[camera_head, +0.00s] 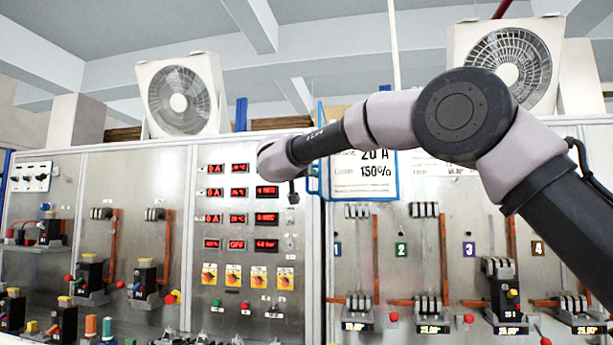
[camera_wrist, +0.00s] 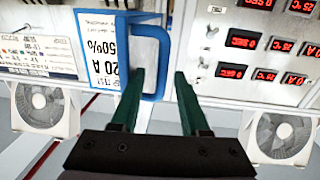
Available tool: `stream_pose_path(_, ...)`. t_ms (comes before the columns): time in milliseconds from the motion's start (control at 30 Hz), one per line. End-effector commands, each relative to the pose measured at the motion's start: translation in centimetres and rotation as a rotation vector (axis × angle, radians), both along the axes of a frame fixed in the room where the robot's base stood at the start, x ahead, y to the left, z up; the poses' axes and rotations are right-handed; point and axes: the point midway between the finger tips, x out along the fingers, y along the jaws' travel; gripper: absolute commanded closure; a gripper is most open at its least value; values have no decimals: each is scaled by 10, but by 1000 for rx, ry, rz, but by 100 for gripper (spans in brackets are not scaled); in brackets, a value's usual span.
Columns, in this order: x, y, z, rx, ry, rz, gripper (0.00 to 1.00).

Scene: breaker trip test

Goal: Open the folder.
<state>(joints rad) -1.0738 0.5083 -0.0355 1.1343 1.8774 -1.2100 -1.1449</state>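The folder (camera_head: 391,178) is a blue-edged holder with a white sheet reading "20 A" and "150%". It hangs at the top of the panel in the head view, partly hidden behind my arm. In the wrist view the folder (camera_wrist: 104,58) appears upside down, with a blue loop-shaped handle (camera_wrist: 165,60) on its right side. My gripper (camera_wrist: 159,74) is open, with two green fingers pointing at the folder. The handle's outer bar lies between the fingertips in that view; I cannot tell whether they touch it. In the head view the fingers are not clearly visible.
A panel of red displays (camera_head: 240,192) and yellow switches (camera_head: 233,276) stands left of the folder. Breakers (camera_head: 427,308) and levers fill the panel below. Two white fans (camera_head: 180,97) stand on top. Another printed sheet (camera_wrist: 40,45) is beside the folder in the wrist view.

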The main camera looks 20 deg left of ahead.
Motion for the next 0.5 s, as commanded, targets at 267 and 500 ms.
stream_pose_path(267, -2, 1, 0, 1, 1, 3, 56)
stream_pose_path(500, -32, 1, 1, 0, 0, 5, 56)
